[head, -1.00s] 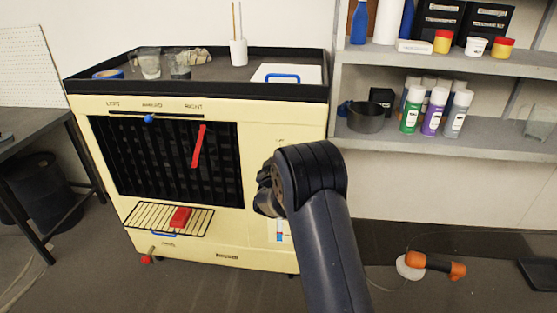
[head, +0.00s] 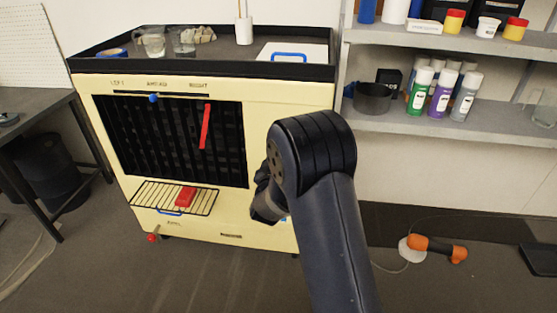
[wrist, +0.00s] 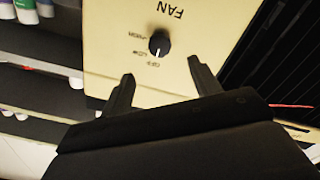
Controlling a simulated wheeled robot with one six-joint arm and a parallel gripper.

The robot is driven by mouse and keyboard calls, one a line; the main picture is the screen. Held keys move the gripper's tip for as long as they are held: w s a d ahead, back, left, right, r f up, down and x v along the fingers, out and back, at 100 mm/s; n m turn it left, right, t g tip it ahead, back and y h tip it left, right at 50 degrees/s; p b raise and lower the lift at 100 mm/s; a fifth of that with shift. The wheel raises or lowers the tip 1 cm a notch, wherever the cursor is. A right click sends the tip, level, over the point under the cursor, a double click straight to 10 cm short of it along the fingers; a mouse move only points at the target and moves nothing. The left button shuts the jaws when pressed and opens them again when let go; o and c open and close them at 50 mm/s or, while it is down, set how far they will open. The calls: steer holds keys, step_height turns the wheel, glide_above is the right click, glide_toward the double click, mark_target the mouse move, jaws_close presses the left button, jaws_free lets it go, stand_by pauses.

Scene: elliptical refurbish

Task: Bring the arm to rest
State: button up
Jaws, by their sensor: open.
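My arm rises from the bottom of the head view and bends in front of the right part of a cream cabinet (head: 180,84). The gripper end is mostly hidden behind my arm in the head view. In the wrist view my gripper (wrist: 160,85) is open, its two dark fingers apart with nothing between them. Beyond the fingertips is the cabinet's cream panel (wrist: 205,30) with a black fan knob (wrist: 159,43). The knob appears apart from the fingers.
A wire rack (head: 147,196) holding a red block (head: 186,197) sticks out from the cabinet front. Shelves (head: 470,128) with spray cans and a dark pot (head: 372,98) stand at right. An orange tool (head: 437,248) lies on the floor. Floor in front of the cabinet is clear.

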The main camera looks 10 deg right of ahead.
steer(key=shift+v, duration=0.8)
steer(key=x, duration=1.1)
steer(key=shift+s, duration=0.1)
